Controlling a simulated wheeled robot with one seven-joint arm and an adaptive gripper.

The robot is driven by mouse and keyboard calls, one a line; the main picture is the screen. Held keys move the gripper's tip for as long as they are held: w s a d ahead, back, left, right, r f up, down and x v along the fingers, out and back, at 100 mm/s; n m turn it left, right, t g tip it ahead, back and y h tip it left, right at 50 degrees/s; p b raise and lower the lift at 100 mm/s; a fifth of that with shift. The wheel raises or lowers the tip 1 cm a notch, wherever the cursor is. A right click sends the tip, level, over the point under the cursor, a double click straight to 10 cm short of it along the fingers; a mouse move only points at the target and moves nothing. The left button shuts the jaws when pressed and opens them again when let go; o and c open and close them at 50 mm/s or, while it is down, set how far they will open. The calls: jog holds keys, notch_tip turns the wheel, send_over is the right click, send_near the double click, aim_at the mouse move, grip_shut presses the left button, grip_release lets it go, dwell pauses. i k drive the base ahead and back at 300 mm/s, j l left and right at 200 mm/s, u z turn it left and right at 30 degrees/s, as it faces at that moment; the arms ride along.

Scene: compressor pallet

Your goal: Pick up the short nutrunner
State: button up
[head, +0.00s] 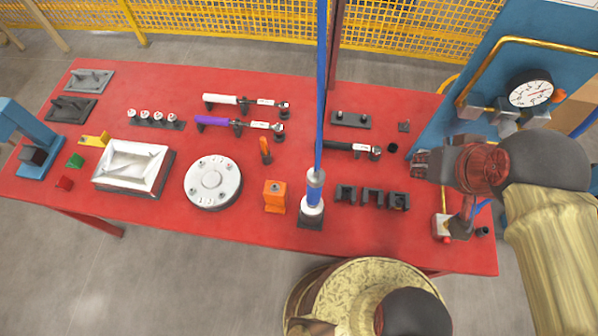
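An upright tool with a blue body and pale lower end (314,190) stands on a dark base, a blue line rising from its top. A shorter black-handled tool (345,147) lies behind and right of it. I cannot tell for certain which is the short nutrunner. My gripper (418,164) is over the right part of the table, pointing left, apart from both tools. Its fingers are small and dark, and I cannot tell whether they are open or shut. No tool is clearly visible between them.
The red table (250,232) also holds white (225,99) and purple (215,121) tools on rests, a round white flange (212,181), an orange block (274,194) and dark holders (372,197). A blue gauge panel (450,112) stands at right. The front centre is fairly clear.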

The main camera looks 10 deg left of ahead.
aim_at(312, 204)
jog(key=u, duration=1.15)
